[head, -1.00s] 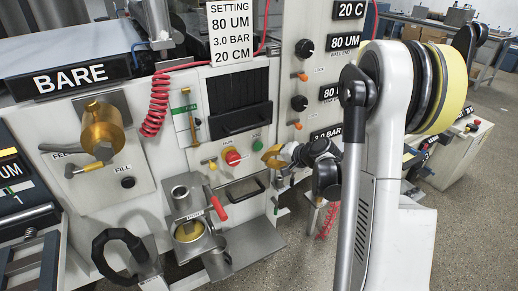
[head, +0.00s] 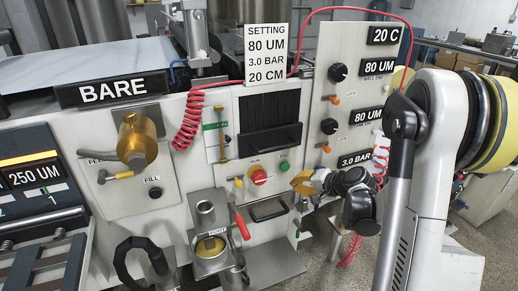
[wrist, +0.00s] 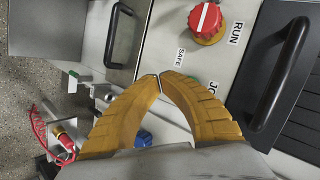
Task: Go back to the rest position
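My gripper (head: 305,182) hangs in front of the coating machine's panel in the head view, to the right of the red knob (head: 259,178). In the wrist view my gripper (wrist: 159,77) has its two ridged yellow fingers meeting at the tips, with nothing between them. The red knob with a white mark (wrist: 207,20) is beyond the fingertips, beside the RUN and SAFE labels. No contact between the fingers and the panel shows.
A dark handle (wrist: 280,75) and a drawer handle (wrist: 124,36) stick out from the panel. A metal cup holder (head: 208,245) with a red lever (head: 241,224) juts forward lower left of my gripper. A red coiled hose (head: 188,124) hangs at the left.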

